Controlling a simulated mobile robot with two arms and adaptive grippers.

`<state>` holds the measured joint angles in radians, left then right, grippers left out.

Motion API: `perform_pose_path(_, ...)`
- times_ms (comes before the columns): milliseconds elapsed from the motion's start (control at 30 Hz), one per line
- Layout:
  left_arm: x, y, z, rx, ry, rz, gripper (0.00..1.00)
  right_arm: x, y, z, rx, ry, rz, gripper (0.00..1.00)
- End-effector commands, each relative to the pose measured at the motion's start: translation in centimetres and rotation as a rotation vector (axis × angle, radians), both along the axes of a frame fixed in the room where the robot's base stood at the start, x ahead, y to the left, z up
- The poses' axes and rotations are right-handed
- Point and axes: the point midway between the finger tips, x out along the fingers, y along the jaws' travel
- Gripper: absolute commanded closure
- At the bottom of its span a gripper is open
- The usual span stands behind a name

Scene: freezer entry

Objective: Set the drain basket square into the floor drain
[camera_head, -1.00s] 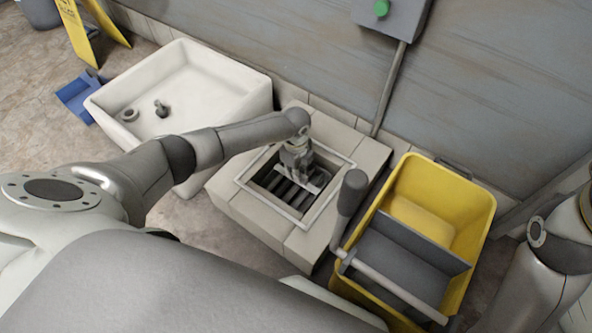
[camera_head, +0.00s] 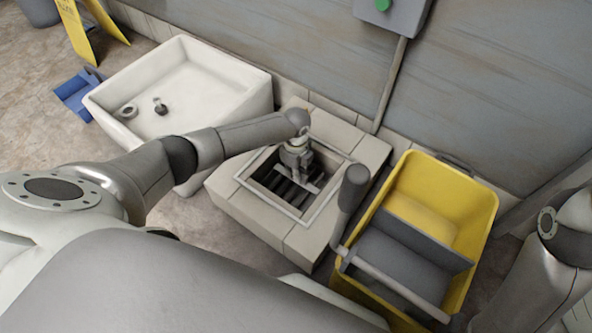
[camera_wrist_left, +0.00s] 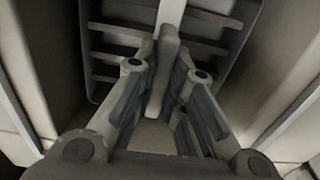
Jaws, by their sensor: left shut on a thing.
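The drain basket (camera_head: 287,190) is dark grey with a slatted bottom. It is inside the square opening of the floor drain (camera_head: 238,178), which has a light metal rim set in a raised tiled block. In the left wrist view the basket (camera_wrist_left: 103,50) shows its slats and an upright bar handle (camera_wrist_left: 163,75) across its middle. My left gripper (camera_head: 300,168) reaches down into the opening and is shut on this handle. The basket looks roughly in line with the opening. Whether it rests on the drain's seat I cannot tell. My arm and gripper hide part of it.
A white basin (camera_head: 205,75) stands left of the drain block. A yellow mop bucket (camera_head: 425,180) with a grey wringer and lever handle (camera_head: 350,190) stands close on the right. The wall with a grey switch box (camera_head: 395,15) is behind. My right arm is at the right edge.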

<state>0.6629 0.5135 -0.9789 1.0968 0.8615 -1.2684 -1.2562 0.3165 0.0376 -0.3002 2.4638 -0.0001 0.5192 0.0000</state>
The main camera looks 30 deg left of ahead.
Motion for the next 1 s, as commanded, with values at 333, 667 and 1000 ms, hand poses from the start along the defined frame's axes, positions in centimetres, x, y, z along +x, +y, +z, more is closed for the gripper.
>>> perform_pose_path(333, 0.03, -0.01, -0.50, 0.000, -0.001, 0.000, 1.00, -0.31, 0.00, 0.12, 0.000, -0.011, 0.000, 0.50)
perform_pose_path(667, 0.02, -0.01, -0.47, 0.000, 0.000, 0.000, 0.63, -0.40, 0.01, 0.35, 0.000, -0.017, -0.001, 0.50)
perform_pose_path(1000, 0.06, -0.01, 0.43, -0.001, -0.001, 0.001, 0.63, -0.19, -0.03, 0.20, 0.002, -0.011, -0.001, 0.50)
